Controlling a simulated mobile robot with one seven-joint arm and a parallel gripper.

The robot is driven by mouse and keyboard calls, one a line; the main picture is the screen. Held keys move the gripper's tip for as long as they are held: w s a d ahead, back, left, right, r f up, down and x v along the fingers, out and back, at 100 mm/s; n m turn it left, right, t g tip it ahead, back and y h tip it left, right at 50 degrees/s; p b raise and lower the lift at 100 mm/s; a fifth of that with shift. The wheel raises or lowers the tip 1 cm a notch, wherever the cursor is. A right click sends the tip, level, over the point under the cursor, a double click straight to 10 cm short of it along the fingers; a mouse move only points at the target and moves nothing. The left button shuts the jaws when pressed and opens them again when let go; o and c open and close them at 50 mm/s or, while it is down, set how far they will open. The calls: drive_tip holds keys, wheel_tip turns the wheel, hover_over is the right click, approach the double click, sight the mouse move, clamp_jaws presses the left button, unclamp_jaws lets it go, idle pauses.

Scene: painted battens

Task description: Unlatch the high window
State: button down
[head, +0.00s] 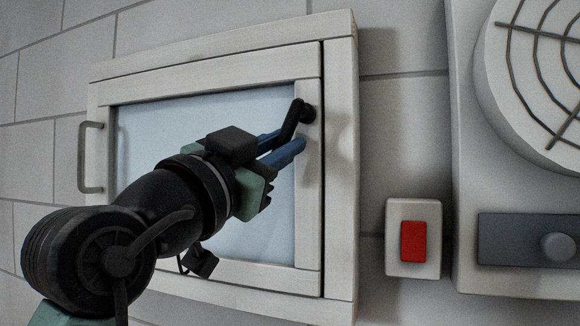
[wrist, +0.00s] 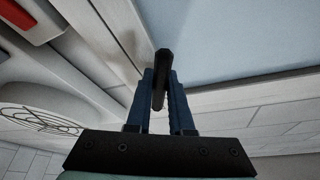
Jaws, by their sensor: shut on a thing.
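The high window (head: 215,150) has a white wooden frame and a pale pane, and it looks shut in its surround. Its dark latch handle (head: 294,118) sits on the right side of the sash near the top, tilted down and to the left from its pivot. My gripper (head: 285,145) has blue fingers, one on either side of the handle. In the wrist view the fingers are closed on the dark latch handle (wrist: 162,68). My arm covers the lower left of the window in the head view.
A grey pull handle (head: 83,157) is on the window's left side. To the right, a red switch (head: 413,241) on a white plate is on the tiled wall. Farther right is a white unit with a round grille (head: 545,70) and a knob (head: 560,247).

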sight(261, 118)
drive_tip(key=m, duration=0.1)
drive_tip(key=m+g, duration=0.1)
drive_tip(key=a+m+h, duration=0.1)
drive_tip(key=m, duration=0.1)
drive_tip(key=shift+w+r+b, duration=0.2)
drive_tip(key=shift+r+b, duration=0.1)
drive_tip(key=shift+r, duration=0.05)
drive_tip(key=m+g, duration=0.1)
drive_tip(key=m, duration=0.1)
drive_tip(key=a+r+m+g+p, duration=0.1)
drive_tip(key=m, duration=0.1)
drive_tip(key=shift+w+r+m+h, duration=0.1)
drive_tip(key=shift+r+m+h, duration=0.1)
drive_tip(key=shift+m+h, duration=0.15)
drive_tip(key=m, duration=0.1)
drive_tip(key=r+m+g+p, duration=0.1)
drive_tip(key=m+p, duration=0.1)
drive_tip(key=shift+w+a+r+m+g, duration=0.1)
drive_tip(key=shift+a+r+m+g, duration=0.1)
drive_tip(key=shift+a+m+g, duration=0.1)
drive_tip(key=shift+r+m+g+p, duration=0.25)
drive_tip(key=shift+m+p, duration=0.35)
drive_tip(key=shift+m, duration=0.15)
drive_tip(key=shift+r+m+g+p, duration=0.25)
drive_tip(key=shift+m+p, duration=0.3)
drive_tip(key=shift+m, duration=0.15)
drive_tip(key=c, duration=0.8)
unclamp_jaws()
